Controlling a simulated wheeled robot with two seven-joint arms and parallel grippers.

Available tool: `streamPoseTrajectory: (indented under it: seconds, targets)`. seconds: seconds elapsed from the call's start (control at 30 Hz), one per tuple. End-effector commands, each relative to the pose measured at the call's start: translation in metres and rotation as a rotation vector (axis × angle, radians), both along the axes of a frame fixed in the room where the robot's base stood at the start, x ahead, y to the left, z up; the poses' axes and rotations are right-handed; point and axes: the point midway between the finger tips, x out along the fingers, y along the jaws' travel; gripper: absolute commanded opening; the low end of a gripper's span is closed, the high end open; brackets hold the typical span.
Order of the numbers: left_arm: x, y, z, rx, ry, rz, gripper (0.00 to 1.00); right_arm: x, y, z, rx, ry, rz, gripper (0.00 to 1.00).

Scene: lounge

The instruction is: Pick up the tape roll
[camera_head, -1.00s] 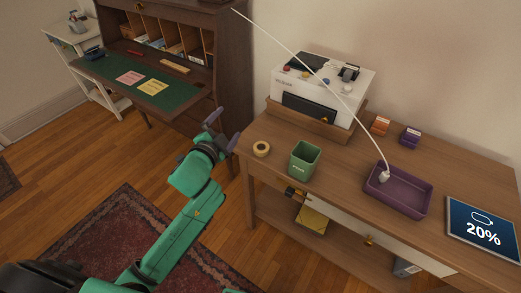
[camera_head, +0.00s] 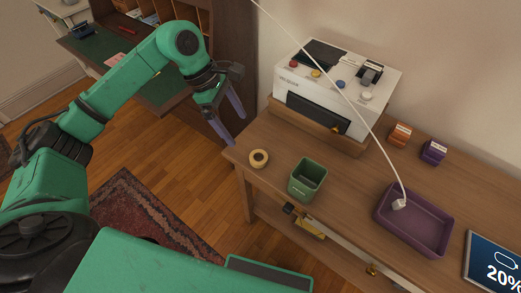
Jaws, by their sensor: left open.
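The tape roll (camera_head: 259,158) is a small yellowish ring. It lies flat on the left end of the wooden table (camera_head: 337,193), near its front left corner. My left gripper (camera_head: 233,132) is open and empty. Its two dark fingers point down, to the upper left of the tape roll and apart from it, near the table's left edge. My right gripper is not in view.
A green cup (camera_head: 307,179) stands just right of the tape roll. Behind are a white machine (camera_head: 336,83) and a white cable (camera_head: 335,99). A purple tray (camera_head: 413,220), an orange box (camera_head: 400,135) and a purple box (camera_head: 434,152) stand farther right. A desk (camera_head: 87,47) is at the left.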

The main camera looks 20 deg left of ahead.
Motion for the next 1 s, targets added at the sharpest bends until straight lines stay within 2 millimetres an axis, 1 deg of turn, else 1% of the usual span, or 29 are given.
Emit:
streamPoseTrajectory:
  seconds: [0.03, 0.2, 0.3, 0.37, 0.47, 0.53, 0.6, 0.7, 0.87, 0.9, 0.97, 1.0]
  targets:
    - [-0.002, -0.006, -0.010, -0.004, 0.007, -0.004, 1.00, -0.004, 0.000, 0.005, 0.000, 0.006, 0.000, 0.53]
    - [-0.001, -0.024, -0.050, -0.007, 0.006, -0.001, 1.00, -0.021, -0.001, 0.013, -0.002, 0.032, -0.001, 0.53]
    - [0.000, -0.031, -0.065, -0.008, 0.003, -0.001, 1.00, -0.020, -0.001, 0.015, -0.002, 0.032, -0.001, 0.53]
    - [0.000, -0.033, -0.071, -0.009, 0.004, -0.001, 1.00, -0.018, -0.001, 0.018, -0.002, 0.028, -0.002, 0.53]
    - [0.000, -0.041, -0.084, -0.010, 0.006, -0.001, 1.00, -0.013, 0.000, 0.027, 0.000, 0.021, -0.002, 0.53]
    - [0.001, -0.048, -0.097, -0.011, 0.005, -0.001, 1.00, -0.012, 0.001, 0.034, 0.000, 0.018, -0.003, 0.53]
    - [0.002, -0.052, -0.110, -0.011, 0.004, -0.001, 1.00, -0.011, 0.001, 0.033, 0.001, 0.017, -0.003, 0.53]
    - [0.002, -0.054, -0.117, -0.009, 0.002, -0.001, 1.00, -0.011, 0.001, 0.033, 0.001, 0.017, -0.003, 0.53]
    - [0.002, -0.054, -0.118, -0.009, 0.001, 0.000, 1.00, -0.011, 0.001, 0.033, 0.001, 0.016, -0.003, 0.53]
    - [0.002, -0.054, -0.118, -0.009, 0.001, 0.000, 0.85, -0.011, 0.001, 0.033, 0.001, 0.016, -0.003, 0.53]
    - [0.002, -0.054, -0.118, -0.009, 0.001, 0.000, 0.62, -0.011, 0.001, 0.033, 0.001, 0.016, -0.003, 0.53]
    - [0.002, -0.054, -0.118, -0.009, 0.001, 0.000, 0.46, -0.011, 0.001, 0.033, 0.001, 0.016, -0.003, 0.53]
